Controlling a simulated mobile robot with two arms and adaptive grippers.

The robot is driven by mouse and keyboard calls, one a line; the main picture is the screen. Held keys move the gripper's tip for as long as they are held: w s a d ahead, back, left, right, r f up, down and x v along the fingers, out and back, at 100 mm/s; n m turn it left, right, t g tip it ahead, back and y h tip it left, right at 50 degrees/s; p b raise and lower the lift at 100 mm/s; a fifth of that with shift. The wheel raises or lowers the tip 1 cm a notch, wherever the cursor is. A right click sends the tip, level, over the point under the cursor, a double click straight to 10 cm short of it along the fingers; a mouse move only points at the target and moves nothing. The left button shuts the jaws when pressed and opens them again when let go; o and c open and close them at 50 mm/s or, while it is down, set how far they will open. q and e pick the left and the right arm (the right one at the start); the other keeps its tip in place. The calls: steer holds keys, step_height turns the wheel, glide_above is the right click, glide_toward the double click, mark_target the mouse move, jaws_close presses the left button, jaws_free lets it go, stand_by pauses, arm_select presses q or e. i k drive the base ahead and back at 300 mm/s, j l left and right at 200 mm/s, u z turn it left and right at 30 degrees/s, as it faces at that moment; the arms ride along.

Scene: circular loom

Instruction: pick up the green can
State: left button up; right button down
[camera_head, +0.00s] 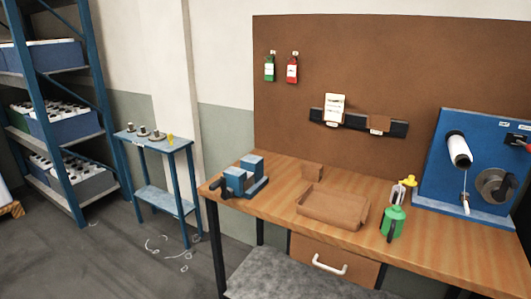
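The green can (393,222) stands upright on the wooden workbench (275,190), right of centre near the front edge. It is a small oil can with a lighter conical top and a dark part on its front. A clear bottle with a yellow cap (403,189) stands just behind it. Neither of my grippers shows in the head view.
A brown tray (333,207) lies left of the can. A blue vise (243,178) sits at the bench's left end, and a blue winding machine (470,165) stands behind right.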

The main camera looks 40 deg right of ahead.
mark_target(392, 224)
steer(key=z, duration=2.35)
